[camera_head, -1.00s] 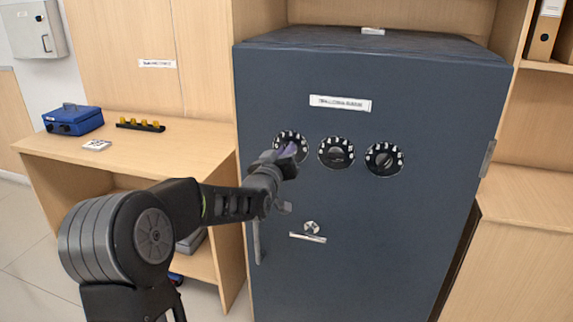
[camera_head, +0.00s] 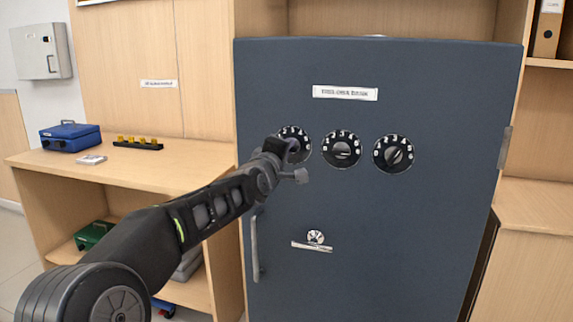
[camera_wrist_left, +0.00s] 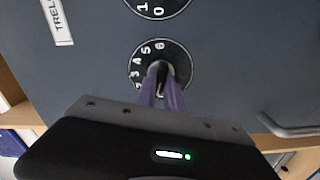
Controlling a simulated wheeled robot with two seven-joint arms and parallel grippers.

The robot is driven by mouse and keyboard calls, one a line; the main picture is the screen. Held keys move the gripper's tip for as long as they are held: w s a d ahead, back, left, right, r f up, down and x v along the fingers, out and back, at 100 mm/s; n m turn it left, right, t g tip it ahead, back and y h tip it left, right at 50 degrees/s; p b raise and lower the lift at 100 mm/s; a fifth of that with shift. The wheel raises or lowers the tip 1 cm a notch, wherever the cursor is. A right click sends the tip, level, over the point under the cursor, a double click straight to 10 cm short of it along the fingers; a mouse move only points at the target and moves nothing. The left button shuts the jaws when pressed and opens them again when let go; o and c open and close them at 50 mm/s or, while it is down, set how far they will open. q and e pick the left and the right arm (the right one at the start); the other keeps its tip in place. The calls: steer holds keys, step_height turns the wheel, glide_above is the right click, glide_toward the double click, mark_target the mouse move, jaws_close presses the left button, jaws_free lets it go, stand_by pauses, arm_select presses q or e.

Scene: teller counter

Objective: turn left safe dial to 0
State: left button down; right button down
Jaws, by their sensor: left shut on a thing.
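The left safe dial (camera_head: 293,131) is a black round dial with white numbers on the dark blue-grey safe door (camera_head: 400,240). It is the leftmost of three in a row. My left gripper (camera_head: 286,147) reaches it from the left and partly covers it. In the left wrist view, the purple fingers (camera_wrist_left: 163,82) are shut on the central knob of this dial (camera_wrist_left: 183,62). Numbers 3 to 6 show along its rim. The fingers hide part of the dial, so the number it is set to cannot be read. My right gripper is not in view.
The middle dial (camera_head: 342,146) and right dial (camera_head: 393,153) sit to the right. A wooden desk (camera_head: 150,175) at left holds a blue cash box (camera_head: 70,136) and a dark coin rack (camera_head: 138,143).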

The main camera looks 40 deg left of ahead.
arm_select(q)
steer(key=shift+f+n+b, duration=0.2)
steer(key=shift+n+b, duration=0.75)
steer(key=shift+n, duration=0.55)
steer(key=c, duration=1.4)
jaws_free()
steer(key=shift+c, duration=0.2)
steer(key=shift+r, duration=0.1)
steer(key=v, duration=0.7)
steer(key=shift+s, duration=0.35)
